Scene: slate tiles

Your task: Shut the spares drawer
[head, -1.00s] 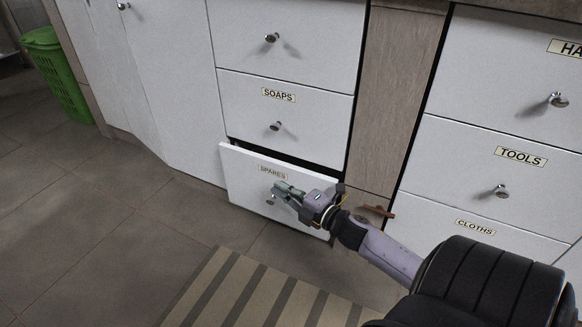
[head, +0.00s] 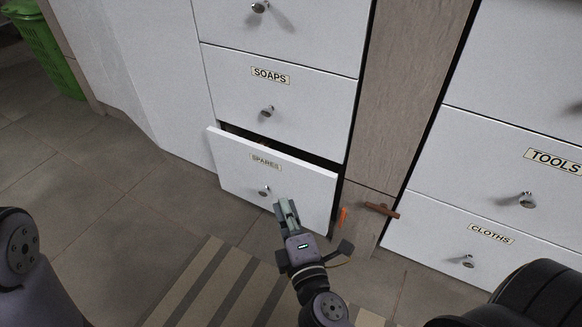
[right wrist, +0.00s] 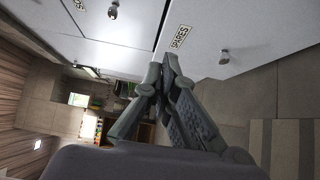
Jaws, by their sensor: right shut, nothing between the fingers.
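The spares drawer (head: 232,170) is the white bottom drawer under the soaps drawer. It stands partly open, with a dark gap above its front. Its label reads SPARES and it has a round knob (head: 264,190). My right gripper (head: 287,204) is shut and empty, with its fingertips at the drawer front just right of the knob; I cannot tell if they touch. In the right wrist view the shut fingers (right wrist: 166,66) point at the drawer front (right wrist: 240,30), near its label. At the left edge my left arm shows, but its gripper is out of view.
The soaps drawer (head: 280,95) above is shut. At right are the tools (head: 500,150) and cloths (head: 440,240) drawers, both shut. A brown handle (head: 381,210) sticks out from the wooden panel. A striped mat (head: 205,290) lies on the tiles; a green basket (head: 45,50) stands far left.

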